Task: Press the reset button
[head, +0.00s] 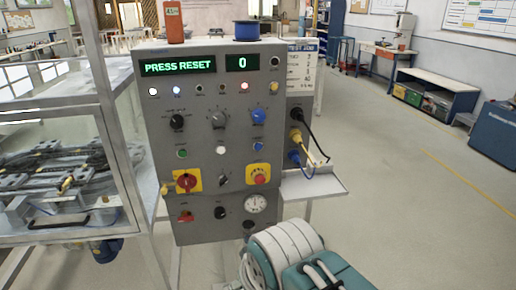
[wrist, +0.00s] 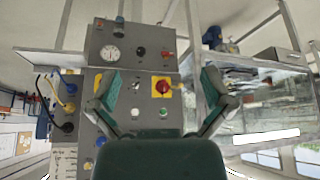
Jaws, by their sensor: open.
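A grey control panel (head: 200,95) stands upright ahead. Its green display (head: 178,67) reads PRESS RESET, and a smaller one (head: 242,63) reads 0. A row holds a green button (head: 182,153), a white button (head: 220,150) and a blue button (head: 258,146). Their labels are too small to read, so I cannot tell which is reset. In the upside-down wrist view, my gripper (wrist: 160,95) is open and empty, fingers spread before the panel. The white button (wrist: 135,115) and green button (wrist: 163,113) show between them; the blue button (wrist: 101,141) shows near the left finger.
The panel also carries a red knob on yellow (head: 187,181), a red mushroom button on yellow (head: 258,175), a gauge (head: 256,203) and several knobs. Cables and a small shelf (head: 315,186) project at its right. A glazed cabinet (head: 60,165) stands left. The floor at right is clear.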

